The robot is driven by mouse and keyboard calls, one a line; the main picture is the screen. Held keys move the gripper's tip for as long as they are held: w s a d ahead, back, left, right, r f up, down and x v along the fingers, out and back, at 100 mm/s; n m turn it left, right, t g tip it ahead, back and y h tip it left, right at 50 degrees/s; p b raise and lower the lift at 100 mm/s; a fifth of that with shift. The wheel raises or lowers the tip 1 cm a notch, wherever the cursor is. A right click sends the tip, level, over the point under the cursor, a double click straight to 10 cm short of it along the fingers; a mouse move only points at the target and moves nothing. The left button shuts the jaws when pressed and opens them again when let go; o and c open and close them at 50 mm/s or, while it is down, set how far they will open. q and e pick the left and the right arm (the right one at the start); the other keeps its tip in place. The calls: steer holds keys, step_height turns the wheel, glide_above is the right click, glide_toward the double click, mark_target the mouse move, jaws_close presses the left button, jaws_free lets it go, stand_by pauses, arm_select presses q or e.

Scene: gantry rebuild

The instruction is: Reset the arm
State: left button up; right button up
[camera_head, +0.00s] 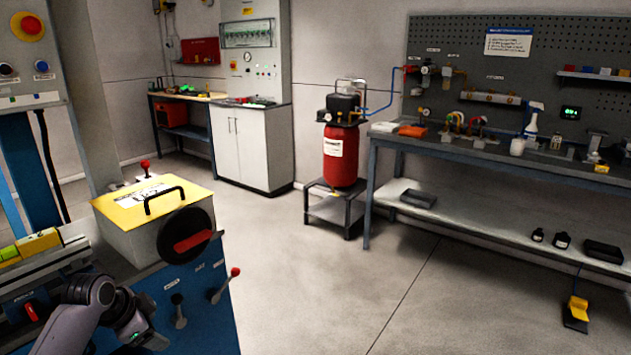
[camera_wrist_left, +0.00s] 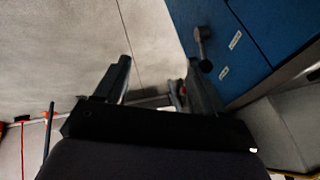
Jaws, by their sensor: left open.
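My left arm comes in at the lower left of the head view, with its wrist (camera_head: 135,320) low in front of the blue machine cabinet (camera_head: 215,320). The fingers cannot be made out clearly there. In the left wrist view my left gripper (camera_wrist_left: 157,75) has its two dark fingers spread apart, with nothing held between them. The blue panel with a dark lever (camera_wrist_left: 203,48) and small white labels lies just beyond the right finger. My right arm and gripper are not in view.
A yellow-topped box (camera_head: 150,200) with a black handle and a red-handled rotary switch (camera_head: 190,240) stands on the cabinet. Levers (camera_head: 225,285) stick out of its front. A red compressor (camera_head: 341,155) and a long workbench (camera_head: 460,152) stand beyond open grey floor (camera_head: 330,290).

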arm_select(q)
steer(key=w+a+r+n+t+y, duration=0.2)
steer(key=w+r+n+t, duration=0.3)
steer(key=r, duration=0.3)
steer(key=w+a+r+n+t+y, duration=0.1)
steer(key=w+a+r+n+t, duration=0.1)
steer(key=w+r+t, duration=0.55)
steer(key=s+d+f+g+h, duration=0.1)
steer(key=s+d+f+g, duration=0.1)
steer(key=s+d+f, duration=0.5)
steer(key=s+d+f+g+h, duration=0.1)
steer(key=s+d+f+h, duration=0.1)
steer(key=s+f, duration=0.85)
steer(key=s+d+f+g, duration=0.2)
steer(key=s+d+f, duration=0.2)
steer(key=s, duration=0.7)
steer(key=s+d+f+g+h, duration=0.1)
steer(key=s+d+f+g, duration=0.1)
steer(key=s+d+f, duration=0.2)
steer(key=s+f, duration=0.3)
steer(key=s, duration=0.4)
steer(key=shift+s+n, duration=0.3)
steer(key=shift+s, duration=0.05)
steer(key=shift+f, duration=0.1)
